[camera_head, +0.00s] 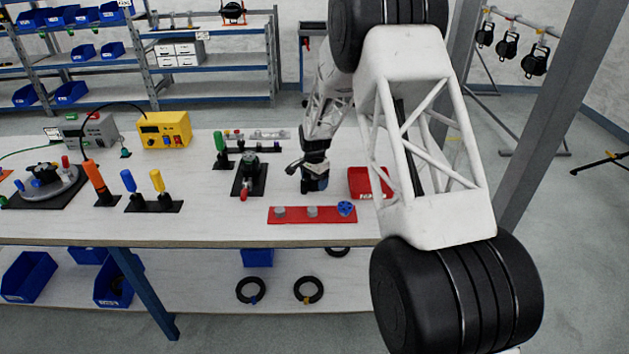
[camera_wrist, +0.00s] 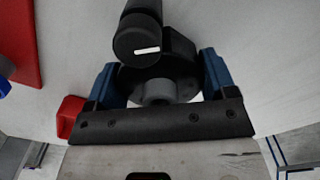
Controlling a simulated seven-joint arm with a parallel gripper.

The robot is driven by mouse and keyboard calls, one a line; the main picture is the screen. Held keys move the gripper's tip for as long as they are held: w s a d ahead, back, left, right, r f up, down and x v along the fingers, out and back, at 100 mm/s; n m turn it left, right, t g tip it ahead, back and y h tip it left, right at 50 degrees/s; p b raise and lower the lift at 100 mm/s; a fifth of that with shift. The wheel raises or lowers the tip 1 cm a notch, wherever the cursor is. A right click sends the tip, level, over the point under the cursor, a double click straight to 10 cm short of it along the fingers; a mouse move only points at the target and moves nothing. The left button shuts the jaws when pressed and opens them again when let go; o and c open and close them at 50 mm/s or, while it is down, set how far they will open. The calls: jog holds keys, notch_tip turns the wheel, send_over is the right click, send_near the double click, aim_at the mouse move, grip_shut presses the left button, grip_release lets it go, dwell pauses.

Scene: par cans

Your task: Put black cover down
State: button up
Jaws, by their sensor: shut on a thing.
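My gripper (camera_head: 315,180) is low over the white tabletop (camera_head: 225,205), behind the red strip and left of the red tray. In the wrist view its two blue fingers (camera_wrist: 160,88) are shut around a dark round part, which I take to be the black cover (camera_wrist: 183,64). A grey stub shows at its middle, and a black cylinder with a white mark sticks out from it. In the head view a black piece (camera_head: 293,168) juts out left of the gripper; the rest is hidden. I cannot tell whether the cover touches the table.
A red strip (camera_head: 295,215) with grey pegs and a blue knob (camera_head: 346,208) lies in front. A red tray (camera_head: 372,180) is to the right. A black-based fixture (camera_head: 249,175) stands to the left. Several tools stand farther left.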

aim_at(314, 178)
jog(key=shift+f, duration=0.1)
jog(key=o, duration=0.8)
notch_tip(314, 178, up, 12)
dwell(0.5)
dwell(0.4)
jog(key=shift+r, duration=0.2)
